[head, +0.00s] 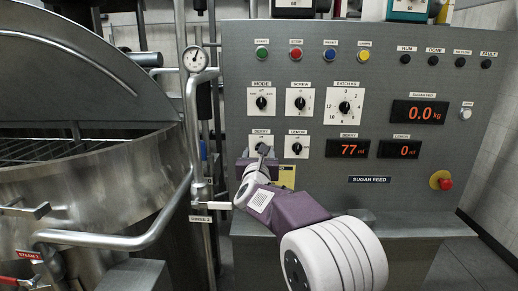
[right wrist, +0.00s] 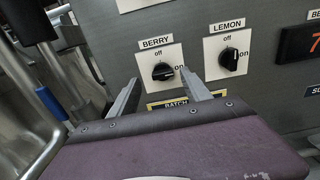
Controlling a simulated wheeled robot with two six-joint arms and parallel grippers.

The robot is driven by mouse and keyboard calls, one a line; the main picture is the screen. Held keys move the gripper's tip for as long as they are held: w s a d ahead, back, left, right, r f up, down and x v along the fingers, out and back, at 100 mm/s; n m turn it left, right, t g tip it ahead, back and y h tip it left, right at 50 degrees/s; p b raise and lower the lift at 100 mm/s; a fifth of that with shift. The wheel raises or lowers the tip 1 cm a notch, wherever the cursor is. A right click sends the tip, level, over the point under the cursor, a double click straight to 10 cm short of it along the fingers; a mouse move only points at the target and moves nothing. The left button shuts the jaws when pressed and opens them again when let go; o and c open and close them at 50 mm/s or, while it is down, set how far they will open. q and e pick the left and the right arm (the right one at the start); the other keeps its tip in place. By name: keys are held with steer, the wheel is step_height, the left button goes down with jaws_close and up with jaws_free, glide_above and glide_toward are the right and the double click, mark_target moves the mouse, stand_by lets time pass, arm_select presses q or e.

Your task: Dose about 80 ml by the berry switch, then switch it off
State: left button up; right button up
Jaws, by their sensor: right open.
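The berry switch (right wrist: 163,72) is a black knob on a white plate, with "off" above it and "on" to its right. Its bar lies nearly horizontal, towards "on". My right gripper (right wrist: 160,77) is open, its two fingers pointing at the panel on either side of the berry knob; I cannot tell whether they touch it. In the head view my right gripper (head: 258,158) partly covers the berry plate (head: 258,139). The berry display (head: 348,149) reads 77 ml. My left gripper is not in view.
The lemon switch (right wrist: 229,59) is close on the right, its bar nearly upright, towards off. The lemon display (head: 400,149) reads 0. A steel pipe with a gauge (head: 195,59) and a large steel vessel (head: 90,190) stand left of the panel. A red stop button (head: 444,182) is at right.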

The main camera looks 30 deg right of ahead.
steer(key=x, duration=0.3)
steer(key=shift+w+d+p, duration=0.25)
steer(key=shift+d+p, duration=0.1)
steer(key=shift+d, duration=0.05)
jaws_close()
steer(key=shift+n, duration=0.3)
steer(key=n, duration=1.6)
steer(key=shift+w+a+f+n, duration=0.1)
steer(key=shift+a+f+n, duration=0.1)
steer(key=shift+n, duration=0.6)
